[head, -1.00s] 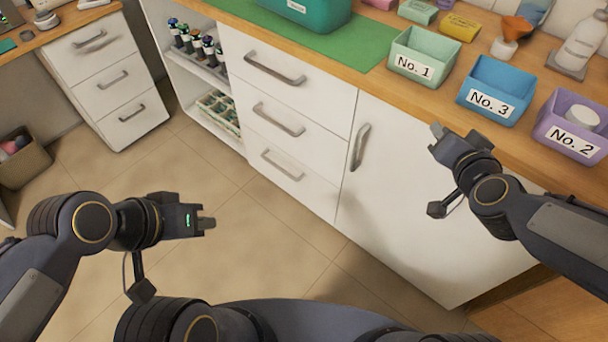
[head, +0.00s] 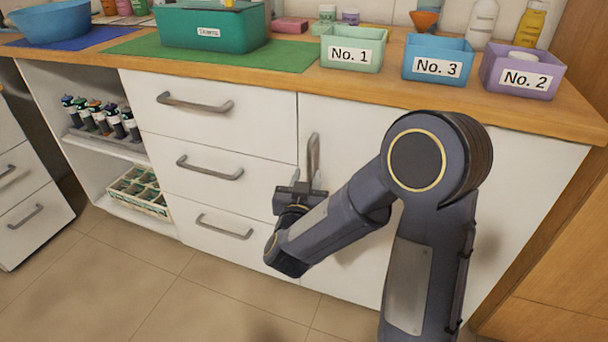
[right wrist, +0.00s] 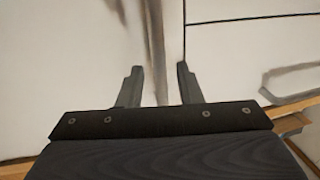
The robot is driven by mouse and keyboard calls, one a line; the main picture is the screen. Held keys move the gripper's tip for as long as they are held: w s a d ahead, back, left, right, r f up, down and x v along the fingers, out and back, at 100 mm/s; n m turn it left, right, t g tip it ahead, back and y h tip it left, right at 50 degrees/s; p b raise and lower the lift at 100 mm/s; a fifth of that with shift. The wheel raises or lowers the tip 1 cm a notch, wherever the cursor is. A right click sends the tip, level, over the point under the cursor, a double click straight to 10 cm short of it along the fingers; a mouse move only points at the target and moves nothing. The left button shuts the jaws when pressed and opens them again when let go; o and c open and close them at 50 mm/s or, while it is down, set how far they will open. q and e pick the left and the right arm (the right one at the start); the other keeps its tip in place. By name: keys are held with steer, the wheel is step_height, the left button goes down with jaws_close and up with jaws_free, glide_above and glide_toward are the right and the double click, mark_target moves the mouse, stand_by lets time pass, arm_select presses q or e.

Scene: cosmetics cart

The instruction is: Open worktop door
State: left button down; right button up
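The white worktop door (head: 345,120) is closed and sits right of the drawers under the worktop. Its vertical grey handle (head: 313,152) is near the door's left edge. My right gripper (head: 303,184) is in front of the handle's lower part, fingers pointing at the door. In the right wrist view the gripper (right wrist: 158,75) is open, and the handle (right wrist: 156,40) shows as an upright bar between the two fingers, with a gap on each side. Whether either finger touches it cannot be told. My left gripper is not in view.
A drawer stack (head: 205,125) with bar handles adjoins the door on the left. Boxes No. 1 (head: 350,60), No. 3 (head: 437,72) and No. 2 (head: 520,83) stand on the wooden worktop (head: 400,97) above. A wooden panel (head: 560,240) stands at the right. Floor is free in front.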

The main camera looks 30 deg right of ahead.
mark_target(309, 172)
steer(key=shift+x, duration=1.9)
jaws_close()
